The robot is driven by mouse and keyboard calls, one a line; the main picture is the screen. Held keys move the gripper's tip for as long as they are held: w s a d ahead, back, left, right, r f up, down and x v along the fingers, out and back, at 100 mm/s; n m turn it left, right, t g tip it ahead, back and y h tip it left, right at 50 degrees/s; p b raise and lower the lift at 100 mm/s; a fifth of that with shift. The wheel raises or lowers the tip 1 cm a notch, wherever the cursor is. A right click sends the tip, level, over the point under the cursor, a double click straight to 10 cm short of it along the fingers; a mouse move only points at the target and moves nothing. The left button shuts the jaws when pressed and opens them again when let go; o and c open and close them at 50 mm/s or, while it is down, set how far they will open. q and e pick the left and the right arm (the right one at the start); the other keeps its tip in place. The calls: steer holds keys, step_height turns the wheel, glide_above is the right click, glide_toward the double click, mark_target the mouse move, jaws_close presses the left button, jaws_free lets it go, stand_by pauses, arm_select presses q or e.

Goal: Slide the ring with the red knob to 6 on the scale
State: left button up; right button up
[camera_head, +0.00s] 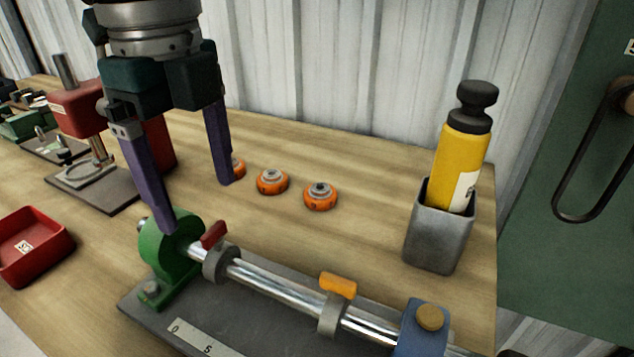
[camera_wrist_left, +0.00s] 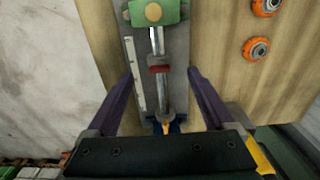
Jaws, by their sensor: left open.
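The grey ring (camera_head: 217,264) with the red knob (camera_head: 213,235) sits on the shiny rod (camera_head: 275,281), close to the green end block (camera_head: 170,262). A second grey ring (camera_head: 332,314) with an orange knob (camera_head: 338,285) is farther right, near the blue end block (camera_head: 422,332). The white scale (camera_head: 193,338) on the base shows 0 and 5; its rest is cut off. My left gripper (camera_head: 198,207) is open and empty, above the rod's green end. In the left wrist view, the red knob (camera_wrist_left: 160,68) appears between its fingertips (camera_wrist_left: 161,74). My right gripper is out of view.
Orange discs (camera_head: 320,196) lie on the bench behind the rod. A yellow bottle (camera_head: 462,158) stands in a grey metal holder (camera_head: 437,238) at right. A red tray (camera_head: 33,246) and a red-headed stand (camera_head: 82,112) are at left.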

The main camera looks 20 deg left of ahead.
mark_target(215, 250)
arm_select(q)
step_height(215, 250, down, 9)
steer(key=shift+s+f+b, duration=0.1)
steer(key=shift+f+b, duration=0.1)
steer(key=shift+b, duration=0.35)
jaws_close()
stand_by(0.5)
steer(key=shift+d, duration=0.1)
